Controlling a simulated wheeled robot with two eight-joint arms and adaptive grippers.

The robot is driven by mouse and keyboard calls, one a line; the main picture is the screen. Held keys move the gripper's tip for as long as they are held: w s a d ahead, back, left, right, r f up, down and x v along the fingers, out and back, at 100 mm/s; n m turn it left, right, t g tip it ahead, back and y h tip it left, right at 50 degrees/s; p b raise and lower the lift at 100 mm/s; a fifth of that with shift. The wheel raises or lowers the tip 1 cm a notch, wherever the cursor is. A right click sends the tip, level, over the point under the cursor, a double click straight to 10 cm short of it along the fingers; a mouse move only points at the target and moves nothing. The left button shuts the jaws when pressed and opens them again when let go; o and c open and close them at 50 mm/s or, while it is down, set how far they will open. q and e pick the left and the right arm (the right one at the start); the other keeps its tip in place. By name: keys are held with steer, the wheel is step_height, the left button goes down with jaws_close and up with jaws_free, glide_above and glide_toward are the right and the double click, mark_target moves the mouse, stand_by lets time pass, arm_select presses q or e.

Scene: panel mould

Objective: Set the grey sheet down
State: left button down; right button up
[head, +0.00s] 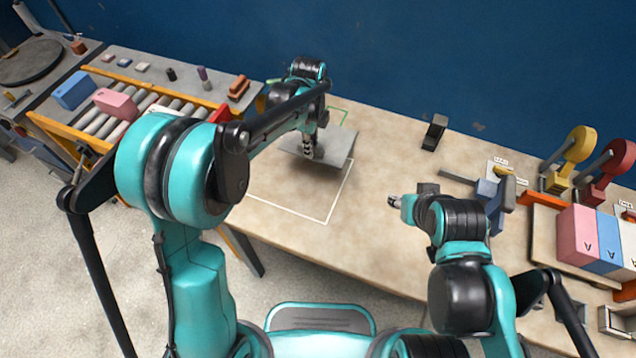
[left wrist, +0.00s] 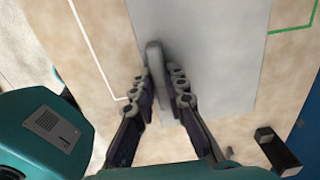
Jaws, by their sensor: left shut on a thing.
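In the left wrist view my left fingers (left wrist: 165,88) close around this grip (left wrist: 155,60), with the sheet (left wrist: 215,50) beneath. A dark band shows under the sheet's front edge; I cannot tell how high it is. My right gripper (head: 394,202) is over the table's middle; its jaws are too small to judge.
A black block (head: 434,132) stands on the table right of the sheet. Yellow (head: 572,155) and red (head: 607,170) tools and pink and blue boxes (head: 590,238) are at the right. A roller conveyor (head: 150,105) carries blocks at the left. The table between is mostly clear.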

arm_select(q)
steer(key=b, duration=0.4)
glide_above(277, 185)
step_height(277, 185, down, 7)
steer(key=shift+d+r, duration=0.1)
steer(key=shift+r, duration=0.05)
steer(key=shift+f+b, duration=0.75)
steer(key=shift+f, duration=1.25)
steer(key=shift+f, duration=0.2)
steer(key=c, duration=1.5)
jaws_free()
steer(key=shift+c, duration=0.2)
steer(key=shift+r, duration=0.15)
